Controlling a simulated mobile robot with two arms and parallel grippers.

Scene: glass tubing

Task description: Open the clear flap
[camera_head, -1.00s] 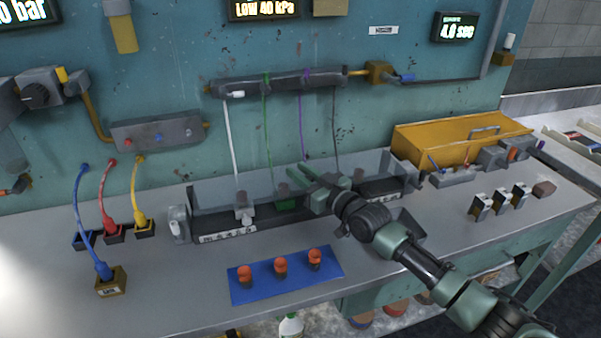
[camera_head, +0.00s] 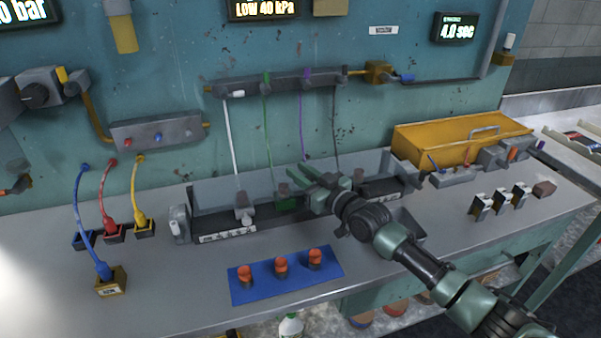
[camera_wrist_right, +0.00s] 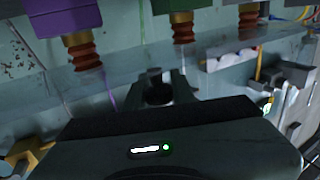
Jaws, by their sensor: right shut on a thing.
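The clear flap (camera_head: 217,194) is a long see-through panel along the front of the grey fixture at the back of the bench. It stands roughly upright and spans several coloured blocks with tubes behind it. My right gripper (camera_head: 300,172) reaches it near the middle from the front right and is shut on its edge. In the right wrist view the flap (camera_wrist_right: 215,57) crosses as a pale see-through strip beyond the gripper (camera_wrist_right: 160,85). The exact contact is dark and partly hidden there. My left gripper is not in view.
A blue mat (camera_head: 286,276) with orange-topped pieces lies in front of the fixture. Blue, red and yellow cables (camera_head: 80,210) stand at the left. A yellow bin (camera_head: 440,140) and small grey holders (camera_head: 500,200) are at the right.

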